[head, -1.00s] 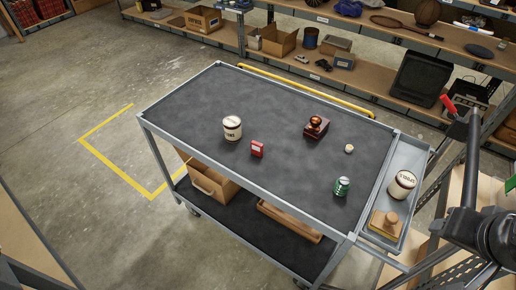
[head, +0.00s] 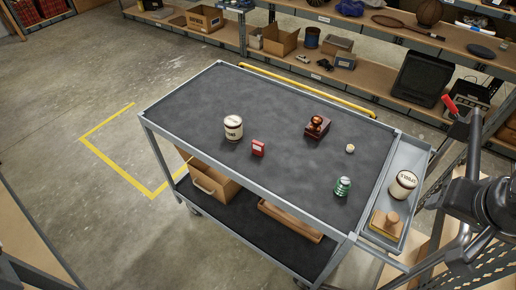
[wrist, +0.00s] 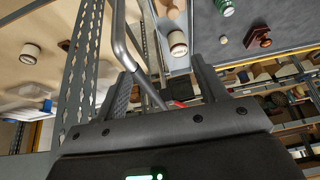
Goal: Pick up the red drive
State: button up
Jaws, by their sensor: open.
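The red drive (head: 258,148) is a small red block standing on the dark top of the grey cart (head: 200,118), just right of a cream lidded jar (head: 233,128). I cannot make it out in the wrist view. My gripper (wrist: 165,82) shows in the wrist view with its two dark fingers apart and nothing held between them. It is off the right side of the cart, well away from the drive. In the head view my arm is at the right edge, and the fingertips cannot be made out.
A dark wooden stamp (head: 317,127), a small pale piece (head: 350,149) and a green jar (head: 342,187) stand on the cart top. A side tray (head: 408,160) holds another jar (head: 403,185) and a wooden block (head: 386,222). Metal shelving (wrist: 80,70) is close to my gripper.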

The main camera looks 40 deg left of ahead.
jog(key=w+a+g, duration=0.1)
jog(key=w+a, duration=0.8)
jog(key=n+g, duration=0.1)
jog(key=g, duration=0.1)
send_over(258, 143)
notch_tip(258, 143, down, 18)
jog(key=f, duration=0.9)
jog(key=shift+w+f, duration=0.25)
jog(key=c, duration=1.1)
jog(key=shift+o, duration=0.2)
